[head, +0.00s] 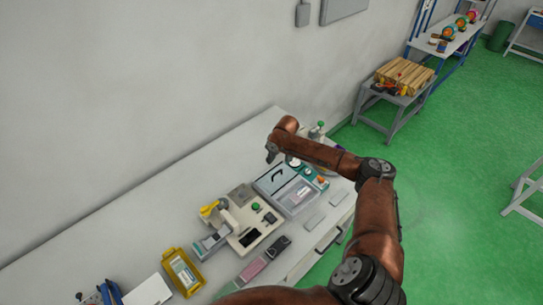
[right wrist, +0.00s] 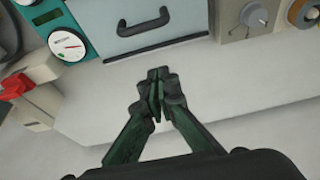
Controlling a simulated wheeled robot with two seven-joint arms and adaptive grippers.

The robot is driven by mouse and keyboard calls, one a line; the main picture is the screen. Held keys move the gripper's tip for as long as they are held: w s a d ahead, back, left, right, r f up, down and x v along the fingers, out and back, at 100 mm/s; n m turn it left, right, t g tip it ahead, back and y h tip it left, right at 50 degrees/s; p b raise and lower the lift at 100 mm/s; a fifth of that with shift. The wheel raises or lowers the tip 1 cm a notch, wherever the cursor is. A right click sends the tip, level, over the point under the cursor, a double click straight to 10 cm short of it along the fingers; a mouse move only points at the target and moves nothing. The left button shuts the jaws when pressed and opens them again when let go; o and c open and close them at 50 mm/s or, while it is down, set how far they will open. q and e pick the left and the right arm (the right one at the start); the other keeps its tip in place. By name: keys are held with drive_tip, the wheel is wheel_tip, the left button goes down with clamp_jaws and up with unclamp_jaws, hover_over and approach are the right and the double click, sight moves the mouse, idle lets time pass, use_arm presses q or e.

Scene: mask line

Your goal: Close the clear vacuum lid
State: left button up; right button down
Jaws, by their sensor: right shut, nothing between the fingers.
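The vacuum machine is teal and grey and stands on the bench in the head view. Its lid (head: 274,179), a pale panel with a dark handle, appears raised at the back of the chamber (head: 299,198), where a pinkish item shows. In the right wrist view the lid (right wrist: 90,20) is a pale blue-grey panel with its dark handle (right wrist: 145,22) near the top edge. My right gripper (head: 271,156) is shut and empty on the wall side of the lid. Its fingertips (right wrist: 158,82) are apart from the handle. My left gripper is out of view.
A round gauge (right wrist: 66,44) and a grey knob (right wrist: 254,15) flank the lid. A beige device (head: 247,229) with a yellow part and a yellow tray (head: 184,271) stand to the left. Bare bench (head: 150,185) lies along the wall.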

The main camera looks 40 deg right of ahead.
sight(268, 172)
drive_tip(key=x, duration=0.3)
drive_tip(key=shift+w+a, duration=0.1)
drive_tip(key=s, duration=0.1)
drive_tip(key=s+p, duration=0.1)
drive_tip(key=s, duration=0.1)
drive_tip(key=shift+s+f, duration=0.3)
drive_tip(key=shift+f, duration=0.05)
drive_tip(key=shift+s+f, duration=0.1)
drive_tip(key=shift+f, duration=0.05)
